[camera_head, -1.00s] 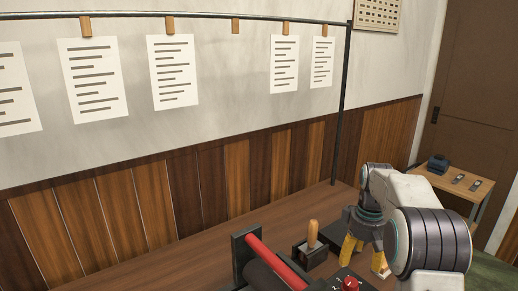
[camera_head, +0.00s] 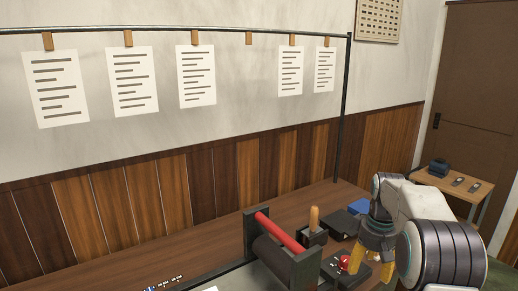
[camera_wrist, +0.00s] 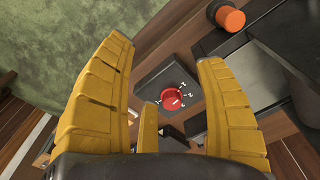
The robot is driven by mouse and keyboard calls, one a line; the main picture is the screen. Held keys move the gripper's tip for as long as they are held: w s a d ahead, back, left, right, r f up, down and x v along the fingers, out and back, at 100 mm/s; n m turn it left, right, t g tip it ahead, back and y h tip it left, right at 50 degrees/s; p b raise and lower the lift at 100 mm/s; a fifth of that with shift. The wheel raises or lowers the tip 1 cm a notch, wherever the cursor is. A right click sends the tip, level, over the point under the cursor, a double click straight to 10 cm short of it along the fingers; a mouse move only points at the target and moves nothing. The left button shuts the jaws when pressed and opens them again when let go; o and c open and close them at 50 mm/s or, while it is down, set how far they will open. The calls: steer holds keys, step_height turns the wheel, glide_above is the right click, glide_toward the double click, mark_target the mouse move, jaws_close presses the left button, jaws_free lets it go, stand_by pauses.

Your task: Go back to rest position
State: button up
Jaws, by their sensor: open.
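My gripper (camera_head: 372,262) is at the lower right in the head view, over the worktable (camera_head: 150,250). In the wrist view my gripper (camera_wrist: 165,70) shows its yellow fingers spread wide, with nothing held between them. Below them is a dark box with a red knob (camera_wrist: 178,95) and white marks around it. The red knob also shows in the head view (camera_head: 344,262), just left of the fingers. My fingers look apart from it, though the exact height above it is hard to tell.
A press with a red roller (camera_head: 281,231) stands left of my gripper. A wooden-handled tool (camera_head: 313,219) stands behind it. Printed sheets (camera_head: 197,75) hang from a rail along the wall. A side table (camera_head: 455,182) stands by the door. The left of the worktable is clear.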

steer(key=s+a+f+m+g, duration=0.1)
steer(key=s+a+f+m, duration=0.15)
steer(key=s+f, duration=0.5)
steer(key=s+a+r+t, duration=0.1)
steer(key=s+a+r, duration=0.1)
steer(key=s, duration=0.5)
steer(key=s+a+r+n+t, duration=0.1)
steer(key=s+a+r, duration=0.2)
steer(key=s+r, duration=0.2)
steer(key=s+a+r+t, duration=0.2)
steer(key=s+a+r, duration=0.1)
steer(key=s, duration=0.7)
steer(key=shift+a+r, duration=0.2)
steer(key=shift+r, duration=0.4)
steer(key=shift+s, duration=0.1)
